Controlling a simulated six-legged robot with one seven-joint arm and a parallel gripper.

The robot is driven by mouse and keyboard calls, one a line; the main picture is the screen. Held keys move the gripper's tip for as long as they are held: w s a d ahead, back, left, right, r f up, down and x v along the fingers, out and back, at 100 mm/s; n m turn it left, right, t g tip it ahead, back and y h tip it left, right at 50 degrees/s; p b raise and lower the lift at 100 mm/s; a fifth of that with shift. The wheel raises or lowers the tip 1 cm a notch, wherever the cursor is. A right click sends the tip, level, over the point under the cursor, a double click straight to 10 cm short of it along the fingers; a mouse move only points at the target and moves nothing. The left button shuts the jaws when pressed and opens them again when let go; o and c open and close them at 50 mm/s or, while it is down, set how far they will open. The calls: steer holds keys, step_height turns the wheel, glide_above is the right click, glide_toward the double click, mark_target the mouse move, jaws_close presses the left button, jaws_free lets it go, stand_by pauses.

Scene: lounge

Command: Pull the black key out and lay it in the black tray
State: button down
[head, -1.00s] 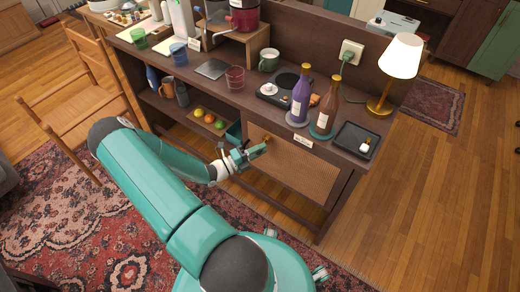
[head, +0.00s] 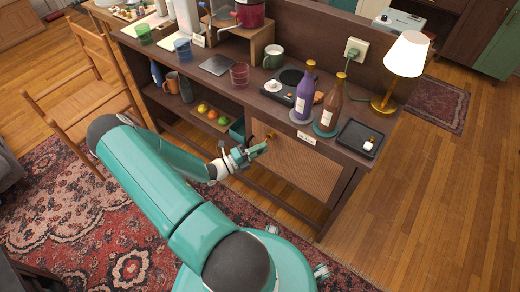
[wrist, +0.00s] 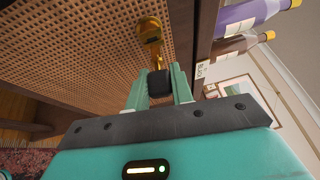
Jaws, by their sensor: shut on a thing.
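My gripper (wrist: 158,86) is shut on the black key (wrist: 158,82), whose dark head shows between the two teal fingers in the wrist view. Just beyond it is a brass fitting (wrist: 149,30) on the woven cabinet door (wrist: 75,55). The key lines up with this fitting; I cannot tell how far its shank is in. In the head view my gripper (head: 258,150) is at the upper left of the door (head: 295,172), and the key is too small to make out. The black tray (head: 351,134) lies on the sideboard top at the right end, with a small white-topped item in it.
A purple bottle (head: 305,95) and a brown bottle (head: 329,106) stand between the door's top edge and the tray. A lamp (head: 405,55) stands behind the tray. An open shelf with fruit (head: 209,112) is left of the door. Floor to the right is clear.

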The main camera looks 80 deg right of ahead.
steer(key=a, duration=0.1)
steer(key=w+a, duration=0.1)
steer(key=a, duration=0.1)
steer(key=shift+w+a, duration=0.25)
steer(key=shift+a, duration=0.1)
stand_by(0.7)
steer(key=w+a+r+n+t+h, duration=0.1)
steer(key=w+r+n+t+h, duration=0.1)
steer(key=w+n+t, duration=0.45)
steer(key=w+a+r+n+t+h, duration=0.1)
steer(key=w+a+t+h, duration=0.2)
steer(key=w, duration=0.7)
steer(key=w+r+n+t+h, duration=0.2)
steer(key=w+n+t, duration=0.1)
steer(key=w+t, duration=0.45)
steer(key=w+a+n+t+y, duration=0.4)
steer(key=w+a+n+t, duration=0.3)
steer(key=w+a+t, duration=0.45)
steer(key=w+a+n+t+y, duration=0.1)
steer(key=w+a+n+y, duration=0.2)
steer(key=a, duration=0.6)
steer(key=w+a+n+t+y, duration=0.2)
steer(key=w+a+n+y, duration=0.2)
steer(key=a+y, duration=0.3)
steer(key=w+a+n+t+y, duration=0.2)
steer(key=a+y, duration=0.3)
steer(key=a, duration=0.5)
steer(key=shift+w+a+f+n, duration=0.25)
steer(key=shift+w+a+n, duration=0.1)
steer(key=shift+w+n, duration=0.45)
